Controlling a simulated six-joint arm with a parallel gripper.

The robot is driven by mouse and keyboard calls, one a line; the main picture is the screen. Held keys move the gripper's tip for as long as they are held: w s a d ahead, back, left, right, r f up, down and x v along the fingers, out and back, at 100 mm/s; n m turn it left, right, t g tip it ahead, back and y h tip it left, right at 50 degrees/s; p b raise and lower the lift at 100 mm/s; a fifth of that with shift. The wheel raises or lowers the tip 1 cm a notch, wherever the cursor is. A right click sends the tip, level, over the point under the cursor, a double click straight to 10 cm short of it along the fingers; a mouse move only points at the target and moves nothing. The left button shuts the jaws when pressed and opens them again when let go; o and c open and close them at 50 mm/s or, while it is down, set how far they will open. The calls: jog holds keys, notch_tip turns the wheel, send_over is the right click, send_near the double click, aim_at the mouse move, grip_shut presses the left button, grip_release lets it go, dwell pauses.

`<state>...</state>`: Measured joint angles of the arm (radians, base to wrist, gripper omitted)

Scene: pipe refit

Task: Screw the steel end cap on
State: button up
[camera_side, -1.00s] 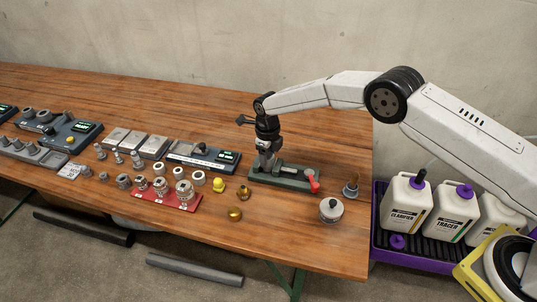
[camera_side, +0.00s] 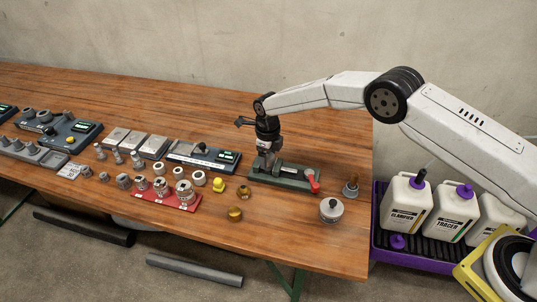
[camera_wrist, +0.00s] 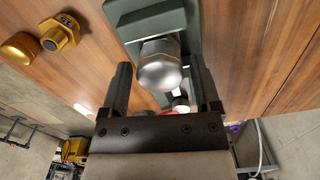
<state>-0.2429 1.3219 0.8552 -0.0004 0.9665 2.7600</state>
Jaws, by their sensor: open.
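The steel end cap (camera_wrist: 160,68) is a rounded grey metal piece in the wrist view, over the green vise (camera_wrist: 154,22). I cannot tell how far it sits on its thread. My gripper (camera_wrist: 163,80) is open, with one black finger on each side of the cap and visible gaps beside it. In the side view my gripper (camera_side: 267,160) points down at the left part of the green vise (camera_side: 290,183), which has a red handle (camera_side: 313,181). The cap is mostly hidden there by my gripper.
A yellow fitting (camera_side: 217,186) and a brass cap (camera_side: 235,214) lie left of the vise. A red tray (camera_side: 170,198) with metal fittings is further left. The wood behind the vise is clear.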

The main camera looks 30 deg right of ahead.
jog(key=n, duration=0.4)
jog(key=shift+n, duration=0.3)
jog(key=shift+n, duration=0.3)
jog(key=n, duration=0.5)
dwell(0.3)
jog(key=shift+n, duration=0.5)
jog(key=n, duration=0.3)
jog(key=shift+n, duration=1.2)
